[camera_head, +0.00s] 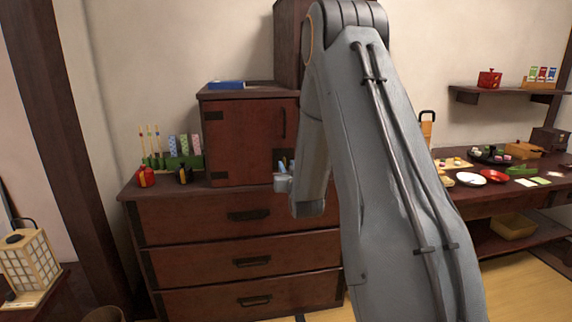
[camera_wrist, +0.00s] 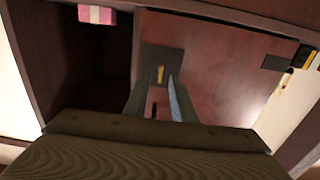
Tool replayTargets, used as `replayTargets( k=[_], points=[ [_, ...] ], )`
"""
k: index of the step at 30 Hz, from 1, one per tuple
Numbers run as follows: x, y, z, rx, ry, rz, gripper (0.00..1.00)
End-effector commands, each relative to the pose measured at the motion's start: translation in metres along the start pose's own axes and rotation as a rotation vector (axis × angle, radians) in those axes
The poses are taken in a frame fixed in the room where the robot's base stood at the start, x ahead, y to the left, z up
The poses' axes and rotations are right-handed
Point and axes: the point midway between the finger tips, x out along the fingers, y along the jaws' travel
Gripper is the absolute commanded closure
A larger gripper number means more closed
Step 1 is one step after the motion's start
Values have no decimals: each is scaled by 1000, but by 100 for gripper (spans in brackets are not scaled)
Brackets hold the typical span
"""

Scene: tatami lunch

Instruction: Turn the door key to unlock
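A small brass key (camera_wrist: 160,74) shows in the wrist view, at a dark lock plate (camera_wrist: 175,57) on the red-brown door (camera_wrist: 220,65). My gripper's two fingers (camera_wrist: 161,82) reach toward the plate. Their tips are apart, one on each side of the key, and appear not to press on it. In the head view the red-brown cabinet door (camera_head: 240,140) stands on a drawer chest, and my gripper (camera_head: 284,177) is at the door's lower right.
A blue item (camera_head: 227,85) lies on the cabinet top. Left of the cabinet, a red pouch (camera_head: 146,177) and a green holder (camera_head: 180,161) stand on the drawer chest (camera_head: 190,218). A table with dishes (camera_head: 470,179) is at right. A lantern (camera_head: 28,262) is at left.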

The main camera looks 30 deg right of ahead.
Motion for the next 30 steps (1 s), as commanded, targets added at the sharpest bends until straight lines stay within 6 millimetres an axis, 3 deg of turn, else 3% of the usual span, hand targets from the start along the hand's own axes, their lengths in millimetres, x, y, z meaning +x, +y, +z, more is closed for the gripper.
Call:
replayTargets(
  k=[7, 17, 21, 30],
  points=[
    [26, 0, 0, 0, 0, 0, 77],
    [29, 0, 0, 0, -1, 0, 77],
    [29, 0, 0, 0, -1, -1, 100],
    [29, 0, 0, 7, -1, -1, 100]
  ],
)
